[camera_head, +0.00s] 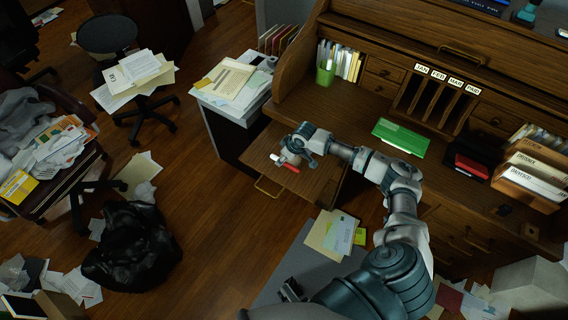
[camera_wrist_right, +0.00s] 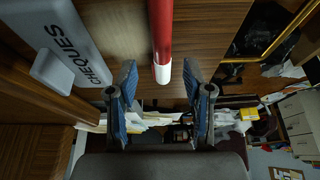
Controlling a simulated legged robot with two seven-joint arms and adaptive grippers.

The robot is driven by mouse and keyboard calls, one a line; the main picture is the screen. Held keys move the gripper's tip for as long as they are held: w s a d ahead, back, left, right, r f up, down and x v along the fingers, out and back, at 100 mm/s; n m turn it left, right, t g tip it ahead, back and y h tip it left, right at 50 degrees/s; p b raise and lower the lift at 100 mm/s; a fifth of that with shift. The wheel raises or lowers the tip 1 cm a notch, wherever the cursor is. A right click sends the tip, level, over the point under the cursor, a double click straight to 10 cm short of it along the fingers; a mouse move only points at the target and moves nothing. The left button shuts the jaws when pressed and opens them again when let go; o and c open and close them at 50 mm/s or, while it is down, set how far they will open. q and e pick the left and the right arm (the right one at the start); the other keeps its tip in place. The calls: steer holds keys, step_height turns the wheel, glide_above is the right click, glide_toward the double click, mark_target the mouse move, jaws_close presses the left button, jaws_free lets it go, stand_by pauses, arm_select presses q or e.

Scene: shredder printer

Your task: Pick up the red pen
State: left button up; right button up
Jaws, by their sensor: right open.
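The red pen (camera_head: 290,167) lies in the pulled-out wooden drawer (camera_head: 318,185) of the desk, just below my right gripper (camera_head: 300,150) in the head view. In the right wrist view the red pen (camera_wrist_right: 162,30) points down the picture, its white end between the fingertips of my right gripper (camera_wrist_right: 160,68). The fingers are apart, with a gap on each side of the pen, and hold nothing. The depth between fingertips and pen is hard to tell.
A grey item labelled CHEQUES (camera_wrist_right: 62,40) lies beside the pen in the right wrist view. The drawer wall (camera_wrist_right: 40,95) runs along the left there. Papers (camera_head: 235,82) cover a cabinet left of the drawer.

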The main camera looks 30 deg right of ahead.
steer(key=shift+x, duration=1.15)
arm_select(q)
steer(key=shift+a+r, duration=0.15)
steer(key=shift+r, duration=0.6)
arm_select(e)
steer(key=shift+a+r, duration=0.1)
steer(key=shift+a, duration=0.05)
jaws_close()
